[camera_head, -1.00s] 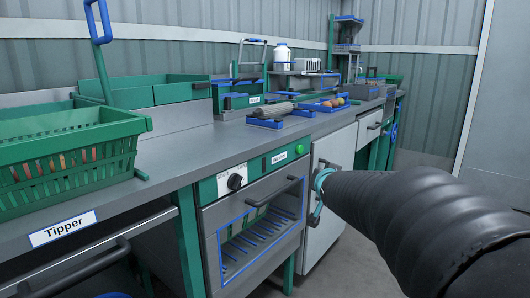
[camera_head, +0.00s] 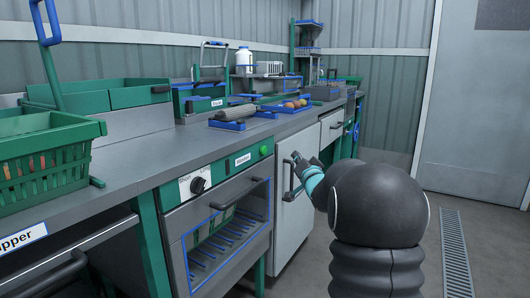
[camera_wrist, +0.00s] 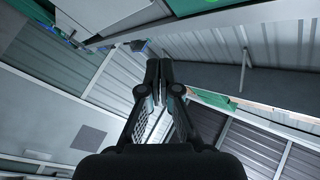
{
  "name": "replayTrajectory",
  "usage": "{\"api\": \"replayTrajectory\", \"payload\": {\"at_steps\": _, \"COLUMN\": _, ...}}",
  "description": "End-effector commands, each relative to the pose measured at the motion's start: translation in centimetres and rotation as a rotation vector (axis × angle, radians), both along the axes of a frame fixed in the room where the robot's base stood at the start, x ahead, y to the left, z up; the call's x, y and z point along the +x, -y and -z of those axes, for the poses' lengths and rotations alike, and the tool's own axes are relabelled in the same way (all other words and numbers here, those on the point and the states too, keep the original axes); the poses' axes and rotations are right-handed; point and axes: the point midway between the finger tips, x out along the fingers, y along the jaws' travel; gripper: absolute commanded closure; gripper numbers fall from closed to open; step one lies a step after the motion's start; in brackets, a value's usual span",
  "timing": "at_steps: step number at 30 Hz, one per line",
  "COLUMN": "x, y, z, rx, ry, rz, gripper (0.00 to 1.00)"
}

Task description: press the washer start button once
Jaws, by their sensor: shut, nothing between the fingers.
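The washer (camera_head: 228,230) is a grey front with a blue-framed window, set under the counter. Its green control panel (camera_head: 222,172) carries a dial (camera_head: 197,185), a label reading "Washer" and a round green button (camera_head: 264,150) at the right end. My gripper (camera_head: 297,159) is to the right of the button, in front of the white cabinet door; the gap in depth is hard to judge. In the wrist view my gripper (camera_wrist: 157,66) has its fingers together with nothing held.
A bar handle (camera_head: 240,193) juts from the washer door, and another handle (camera_head: 288,180) is on the white cabinet (camera_head: 292,220) near my gripper. Green crates (camera_head: 45,160) stand on the counter at left. Open floor with a drain grate (camera_head: 455,255) lies at right.

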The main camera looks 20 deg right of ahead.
Motion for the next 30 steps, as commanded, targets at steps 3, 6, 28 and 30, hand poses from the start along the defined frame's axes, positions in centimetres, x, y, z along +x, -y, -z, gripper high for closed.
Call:
{"api": "replayTrajectory", "payload": {"at_steps": 3, "x": 0.3, "y": -0.3, "z": 0.0, "rx": 0.0, "ry": 0.0, "rz": -0.001, "gripper": 1.0}}
{"api": "replayTrajectory", "payload": {"at_steps": 6, "x": 1.0, "y": -0.8, "z": 0.0, "rx": 0.0, "ry": 0.0, "rz": -0.001, "gripper": 1.0}}
{"api": "replayTrajectory", "payload": {"at_steps": 28, "x": 6.7, "y": -5.3, "z": 0.1, "rx": -0.001, "ry": -0.001, "rz": 0.0, "gripper": 1.0}}
{"api": "replayTrajectory", "payload": {"at_steps": 30, "x": 6.9, "y": -5.4, "z": 0.0, "rx": 0.0, "ry": -0.001, "rz": 0.0, "gripper": 1.0}}
